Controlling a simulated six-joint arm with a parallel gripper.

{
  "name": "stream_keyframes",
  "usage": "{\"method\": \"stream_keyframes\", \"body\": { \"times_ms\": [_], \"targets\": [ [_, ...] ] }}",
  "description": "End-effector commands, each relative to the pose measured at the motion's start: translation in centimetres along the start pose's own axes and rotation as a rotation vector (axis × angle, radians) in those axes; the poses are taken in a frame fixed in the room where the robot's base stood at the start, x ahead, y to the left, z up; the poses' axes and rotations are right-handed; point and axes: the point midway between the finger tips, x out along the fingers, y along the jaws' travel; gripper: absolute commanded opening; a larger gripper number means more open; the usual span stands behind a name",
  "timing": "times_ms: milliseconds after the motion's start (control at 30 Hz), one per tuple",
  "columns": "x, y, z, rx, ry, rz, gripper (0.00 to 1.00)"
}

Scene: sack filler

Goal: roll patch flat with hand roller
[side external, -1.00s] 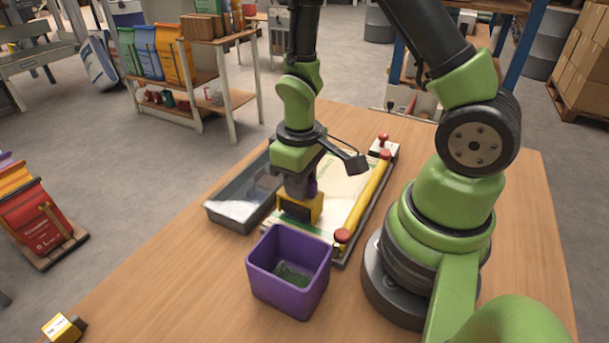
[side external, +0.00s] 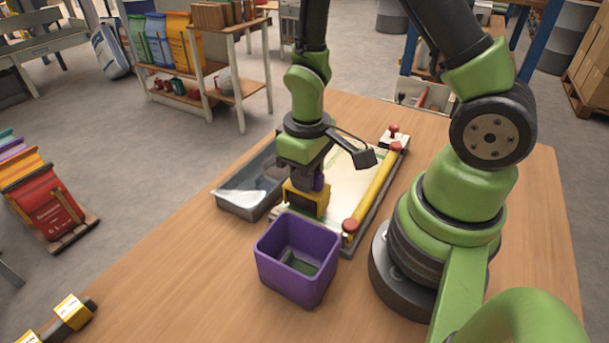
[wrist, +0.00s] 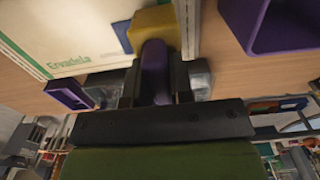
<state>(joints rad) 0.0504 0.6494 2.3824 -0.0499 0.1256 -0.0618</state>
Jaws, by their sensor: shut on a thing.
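My gripper (side external: 312,180) is shut on the purple handle (wrist: 155,72) of the hand roller, which stands between the dark fingers in the wrist view. The roller's yellow head (side external: 306,197) is low over the near end of the pale sack (side external: 346,177). I cannot tell if it touches the sack. In the wrist view the white sack (wrist: 75,25) has green lettering, and a blue patch (wrist: 122,36) shows beside the yellow head, partly hidden by it. The patch is not clear in the side view.
A yellow bar (side external: 376,184) with red knobs runs along the sack's right side. A grey metal tray (side external: 236,203) lies left of it. An open purple bin (side external: 297,245) stands close in front of the roller.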

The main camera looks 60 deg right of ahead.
Motion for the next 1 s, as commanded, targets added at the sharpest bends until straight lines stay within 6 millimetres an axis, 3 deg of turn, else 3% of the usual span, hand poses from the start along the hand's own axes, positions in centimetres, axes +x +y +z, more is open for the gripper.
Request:
{"method": "stream_keyframes", "body": {
  "times_ms": [1000],
  "targets": [
    [0.0, 5.0, 0.0, -0.001, 0.000, 0.000, 0.00]
  ]
}}
